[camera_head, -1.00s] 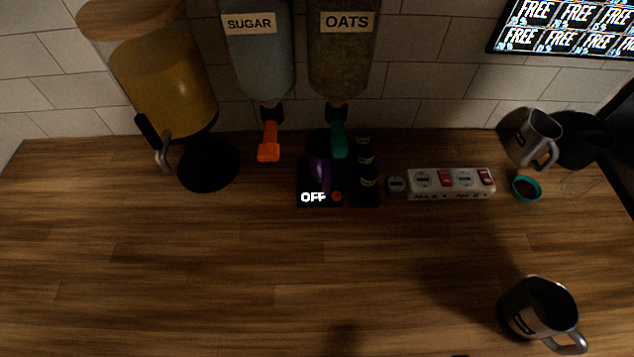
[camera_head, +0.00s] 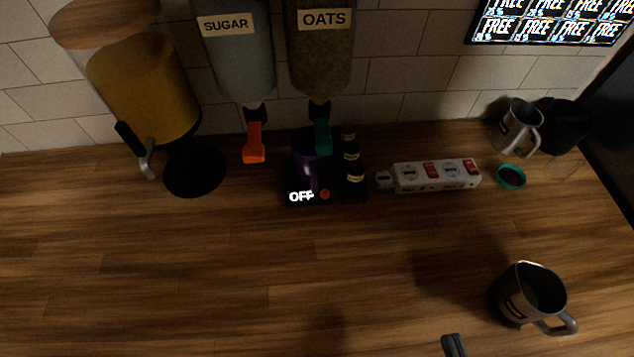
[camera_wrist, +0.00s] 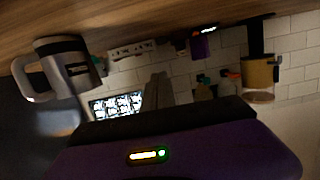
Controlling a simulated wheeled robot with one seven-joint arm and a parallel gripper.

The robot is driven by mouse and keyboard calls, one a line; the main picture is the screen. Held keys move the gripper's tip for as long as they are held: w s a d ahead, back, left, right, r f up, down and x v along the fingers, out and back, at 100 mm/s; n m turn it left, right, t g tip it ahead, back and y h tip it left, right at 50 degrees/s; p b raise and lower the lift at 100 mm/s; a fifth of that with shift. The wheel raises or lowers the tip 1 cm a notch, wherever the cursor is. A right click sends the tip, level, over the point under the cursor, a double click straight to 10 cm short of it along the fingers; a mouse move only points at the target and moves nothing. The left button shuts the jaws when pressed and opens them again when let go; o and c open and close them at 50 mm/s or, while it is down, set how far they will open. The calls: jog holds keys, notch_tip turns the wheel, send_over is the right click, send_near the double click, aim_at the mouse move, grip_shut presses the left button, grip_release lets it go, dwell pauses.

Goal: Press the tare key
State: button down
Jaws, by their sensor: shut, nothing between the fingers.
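The black scale (camera_head: 294,189) stands on the counter below the oats dispenser, with its display (camera_head: 301,197) reading OFF. A small round orange-red key (camera_head: 325,194) is on its front, right of the display; I cannot read any label on it. A dark purple cup (camera_head: 309,163) stands on the scale. My gripper (camera_head: 454,345) is shut and empty, just entering at the bottom edge of the head view, well to the right and nearer than the scale. The wrist view is upside down; there my fingers (camera_wrist: 158,90) point toward the wall, with the purple cup (camera_wrist: 200,47) far off.
A metal pitcher (camera_head: 530,292) stands at front right, another (camera_head: 519,127) at back right. Sugar and oats dispensers hang above. The counter's front middle is clear.

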jog(key=w+a+r+n+y, duration=0.1)
jog(key=w+a+r+y, duration=0.15)
jog(key=w+a, duration=0.7)
jog(key=w+a+r+n+y, duration=0.1)
jog(key=w+a+r, duration=0.3)
jog(key=w+a, duration=0.55)
jog(key=d+f+m+g+h, duration=0.2)
jog(key=d+f+h, duration=0.1)
jog(key=d+f, duration=0.1)
jog(key=shift+d+f+g+h, duration=0.15)
jog(key=shift+f+g+h, duration=0.25)
jog(key=shift+f, duration=0.2)
jog(key=p, duration=0.1)
send_near(324, 192)
jog(key=w, duration=0.2)
jog(key=w+r, duration=0.1)
jog(key=w, duration=0.1)
jog(key=shift+w+d+r, duration=0.15)
jog(key=shift+w, duration=0.05)
jog(key=f, duration=0.3)
jog(key=shift+w+f+p, duration=0.1)
jog(key=shift+w+p, duration=0.25)
jog(key=shift+w+f, duration=0.15)
jog(key=shift+f, duration=0.2)
